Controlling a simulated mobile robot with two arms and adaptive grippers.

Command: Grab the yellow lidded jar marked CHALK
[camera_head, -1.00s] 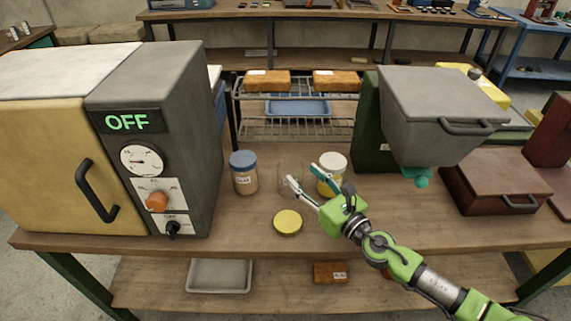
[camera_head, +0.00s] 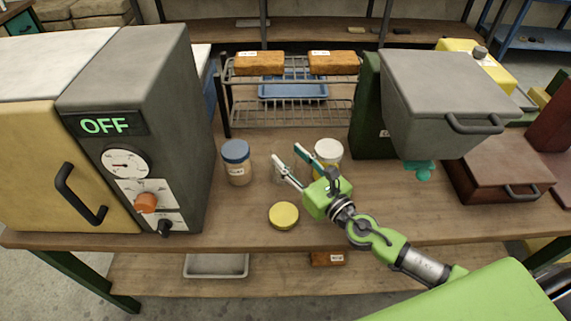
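My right gripper (camera_head: 287,153) is open, its two fingers apart and pointing toward the back left. A jar with a pale lid and yellowish contents (camera_head: 328,150) stands behind it, partly hidden by the gripper. A jar with a blue lid and a pale label (camera_head: 236,162) stands to its left; the label is too small to read. A round, flat yellow lid-like piece (camera_head: 284,215) lies in front of the gripper. A faint clear shape, perhaps glass, shows near the fingers. I cannot read CHALK on anything. My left gripper is out of view.
A grey oven-like box with an OFF display (camera_head: 103,125) stands at the left. A wire rack (camera_head: 290,112) with orange-brown blocks stands behind. A grey hopper (camera_head: 440,100) overhangs at the right, beside a brown box (camera_head: 500,172). The bench front (camera_head: 240,225) is mostly clear.

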